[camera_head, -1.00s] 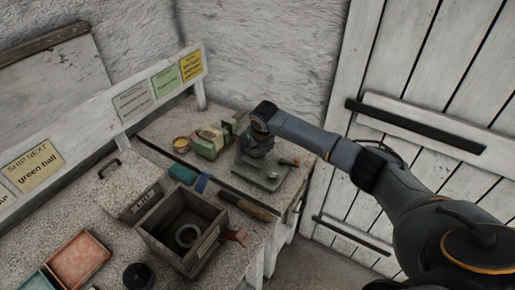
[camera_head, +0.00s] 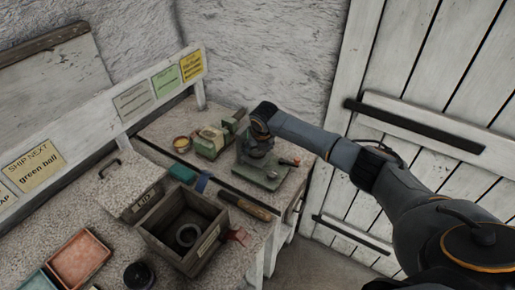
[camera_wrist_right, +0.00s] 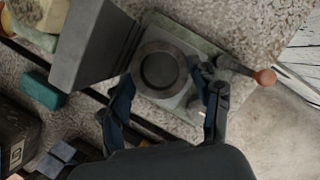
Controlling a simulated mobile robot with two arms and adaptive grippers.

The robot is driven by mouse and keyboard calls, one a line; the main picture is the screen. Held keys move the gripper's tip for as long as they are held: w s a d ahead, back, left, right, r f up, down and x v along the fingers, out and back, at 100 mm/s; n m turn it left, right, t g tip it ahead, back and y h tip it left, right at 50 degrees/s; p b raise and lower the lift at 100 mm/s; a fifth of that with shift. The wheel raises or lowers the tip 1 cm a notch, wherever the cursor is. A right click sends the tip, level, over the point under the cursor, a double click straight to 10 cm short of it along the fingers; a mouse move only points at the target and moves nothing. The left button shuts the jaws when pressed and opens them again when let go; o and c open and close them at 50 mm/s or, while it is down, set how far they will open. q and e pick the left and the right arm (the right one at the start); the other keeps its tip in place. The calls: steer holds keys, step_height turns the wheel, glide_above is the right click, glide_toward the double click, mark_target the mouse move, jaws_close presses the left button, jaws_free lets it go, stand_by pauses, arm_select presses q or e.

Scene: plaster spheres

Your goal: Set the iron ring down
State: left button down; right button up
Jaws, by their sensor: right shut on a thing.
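The iron ring (camera_wrist_right: 160,68) is a dark, thick ring, seen from above in the right wrist view. My right gripper (camera_wrist_right: 166,100) has a finger on either side of it and is shut on it. Under the ring is a grey-green metal stand (camera_wrist_right: 184,38) with a flat plate; I cannot tell whether the ring touches it. In the head view my right gripper (camera_head: 257,148) is small and dark above the same stand (camera_head: 268,179), and the ring is hard to make out there. My left gripper is not in view.
A lever with an orange knob (camera_wrist_right: 265,77) juts from the stand's side. A wooden box (camera_head: 165,240) holding a grey ring (camera_head: 188,235) is nearer, with a wooden-handled tool (camera_head: 248,206) between. A green-and-cream box (camera_head: 209,143) stands left of the stand. The bench edge is close on the right.

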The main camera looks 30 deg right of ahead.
steer(key=shift+f+b, duration=0.3)
steer(key=shift+f, duration=0.35)
steer(key=o, duration=1.5)
steer(key=shift+r, duration=0.1)
steer(key=shift+c, duration=0.2)
steer(key=shift+r+p, duration=2)
steer(key=shift+p, duration=0.05)
steer(key=shift+f, duration=0.1)
